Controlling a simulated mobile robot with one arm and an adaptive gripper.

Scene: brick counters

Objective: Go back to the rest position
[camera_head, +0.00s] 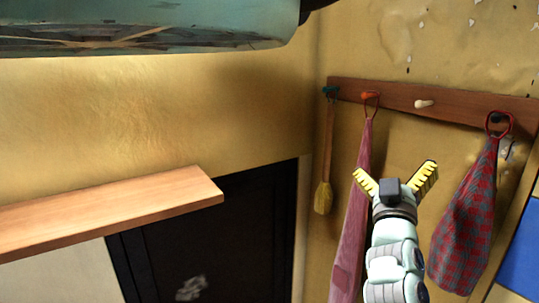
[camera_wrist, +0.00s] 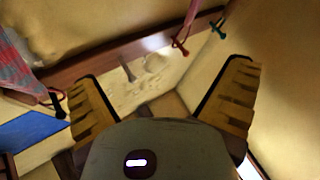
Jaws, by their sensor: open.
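My gripper (camera_head: 396,178) is raised in front of the wall rack in the head view, its yellow fingers spread apart with nothing between them. The fingers also show wide open in the wrist view (camera_wrist: 165,95). The wooden peg rack (camera_head: 395,95) is on the wall behind it. A pink cloth (camera_head: 354,225) hangs from the orange peg, left of my gripper. A red and grey checked cloth (camera_head: 466,220) hangs by a red loop from the dark peg, right of my gripper. The white peg (camera_head: 424,104) is bare.
A small yellow brush (camera_head: 324,195) hangs from the teal peg at the rack's left end. A wooden shelf (camera_head: 110,210) juts out at the left, beside a dark panel (camera_head: 220,240). A large teal object (camera_head: 150,35) fills the top left. A blue panel (camera_head: 524,250) is at the right edge.

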